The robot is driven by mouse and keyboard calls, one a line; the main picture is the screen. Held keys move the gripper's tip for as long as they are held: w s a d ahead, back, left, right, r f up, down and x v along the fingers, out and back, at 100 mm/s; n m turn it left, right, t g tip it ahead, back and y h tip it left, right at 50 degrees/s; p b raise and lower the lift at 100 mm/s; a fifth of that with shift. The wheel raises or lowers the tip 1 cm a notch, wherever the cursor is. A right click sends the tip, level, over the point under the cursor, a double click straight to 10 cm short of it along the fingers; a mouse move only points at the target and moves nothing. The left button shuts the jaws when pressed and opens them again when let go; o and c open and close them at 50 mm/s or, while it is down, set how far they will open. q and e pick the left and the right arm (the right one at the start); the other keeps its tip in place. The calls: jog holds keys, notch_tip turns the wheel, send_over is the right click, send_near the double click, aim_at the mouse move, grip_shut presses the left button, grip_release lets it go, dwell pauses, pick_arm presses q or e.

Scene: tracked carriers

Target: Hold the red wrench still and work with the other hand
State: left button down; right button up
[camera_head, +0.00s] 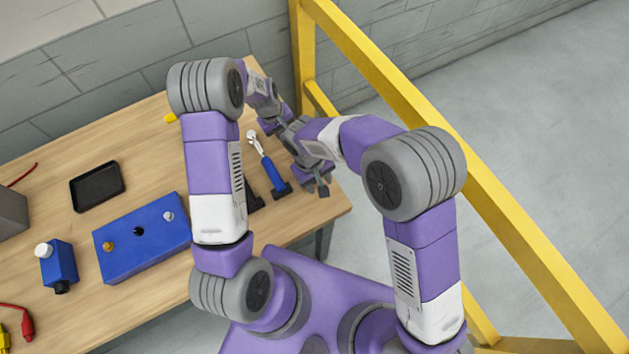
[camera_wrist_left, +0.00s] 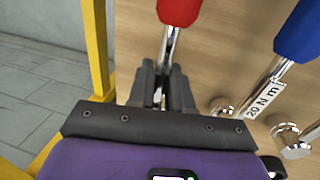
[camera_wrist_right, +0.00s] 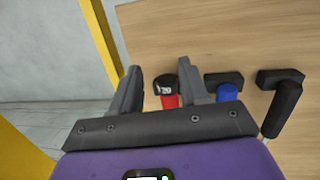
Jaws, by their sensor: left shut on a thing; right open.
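The red wrench shows in the left wrist view as a red handle (camera_wrist_left: 179,10) on a silver shaft. My left gripper (camera_wrist_left: 161,92) is shut on that shaft. In the right wrist view the wrench's red handle (camera_wrist_right: 170,101) ends in a dark cap with a small number window. My right gripper (camera_wrist_right: 163,88) is open, with that handle end seen between its fingers; contact cannot be told. In the head view my right gripper (camera_head: 322,189) is near the table's right edge, and my arms hide the red wrench.
A blue-handled wrench (camera_head: 272,172) labelled 20 N m lies beside the red one, and a black-handled one (camera_wrist_right: 286,105) beyond it. The wooden table (camera_head: 140,145) also bears a black tray (camera_head: 97,187) and a blue box with knobs (camera_head: 140,236). A yellow rail (camera_head: 440,150) stands right.

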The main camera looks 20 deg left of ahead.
jog(key=a+r+t, duration=0.2)
jog(key=a+r, duration=0.1)
jog(key=a, duration=0.1)
jog(key=shift+w+x, duration=0.2)
jog(key=shift+x, duration=1.65)
jog(key=shift+w+x, duration=0.2)
jog(key=shift+x, duration=1.6)
jog(key=shift+r, duration=0.1)
jog(key=c, duration=0.7)
jog(key=shift+w+d+g+y, duration=0.1)
jog(key=shift+w+g+y, duration=0.1)
jog(key=shift+g+y, duration=0.75)
jog(key=shift+g, duration=0.25)
jog(key=shift+w+d+g+y, duration=0.15)
jog(key=shift+g+y, duration=0.6)
jog(key=shift+g, duration=0.05)
